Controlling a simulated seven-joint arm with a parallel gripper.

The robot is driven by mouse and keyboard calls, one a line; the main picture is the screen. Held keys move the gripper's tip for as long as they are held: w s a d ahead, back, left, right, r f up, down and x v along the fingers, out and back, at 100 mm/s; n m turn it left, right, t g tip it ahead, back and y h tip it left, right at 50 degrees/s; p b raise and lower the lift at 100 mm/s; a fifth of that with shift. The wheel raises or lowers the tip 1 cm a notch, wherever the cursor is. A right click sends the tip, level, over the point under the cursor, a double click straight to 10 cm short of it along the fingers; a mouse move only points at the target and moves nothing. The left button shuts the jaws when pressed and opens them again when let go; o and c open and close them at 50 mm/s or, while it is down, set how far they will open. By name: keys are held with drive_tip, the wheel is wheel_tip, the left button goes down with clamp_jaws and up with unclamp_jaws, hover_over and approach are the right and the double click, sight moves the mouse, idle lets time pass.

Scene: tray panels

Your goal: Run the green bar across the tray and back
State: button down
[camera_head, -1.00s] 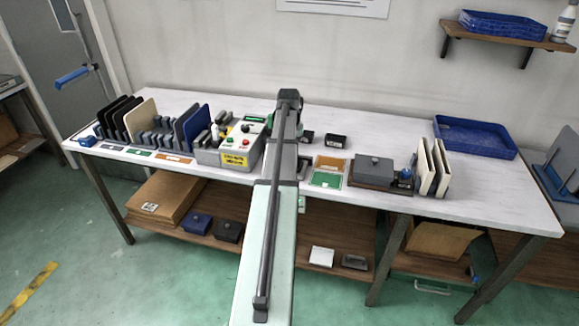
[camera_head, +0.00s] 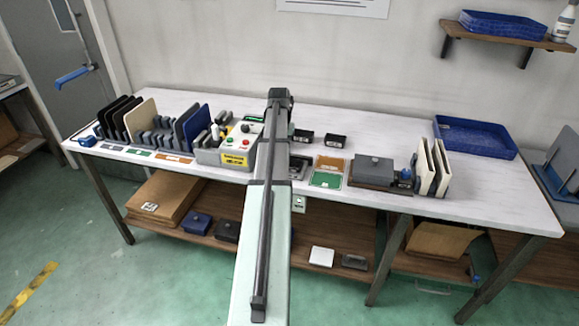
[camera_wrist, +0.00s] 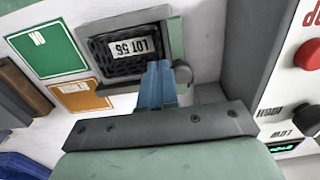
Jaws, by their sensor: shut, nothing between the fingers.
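In the wrist view my gripper (camera_wrist: 158,72) has blue fingers closed together and empty. The fingertips show over the near edge of a dark tray (camera_wrist: 108,60) with a white "LOT 56" label. A grey-green bar (camera_wrist: 176,38) lies along the tray's right side, with a dark round knob (camera_wrist: 183,73) at its near end. The fingers are just left of the knob; I cannot tell whether they touch it. In the head view the tray's grey holder (camera_head: 298,167) shows partly beside my arm, which hides my fingers and the bar.
A green card (camera_head: 325,179) and an orange card (camera_head: 329,163) lie right of the tray. Two small black boxes (camera_head: 335,140) stand behind.

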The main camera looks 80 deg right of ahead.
drive_tip(key=shift+w, duration=0.2)
drive_tip(key=shift+s, duration=0.4)
idle(0.4)
wheel_tip(320, 180, up, 7)
idle(1.0)
idle(0.4)
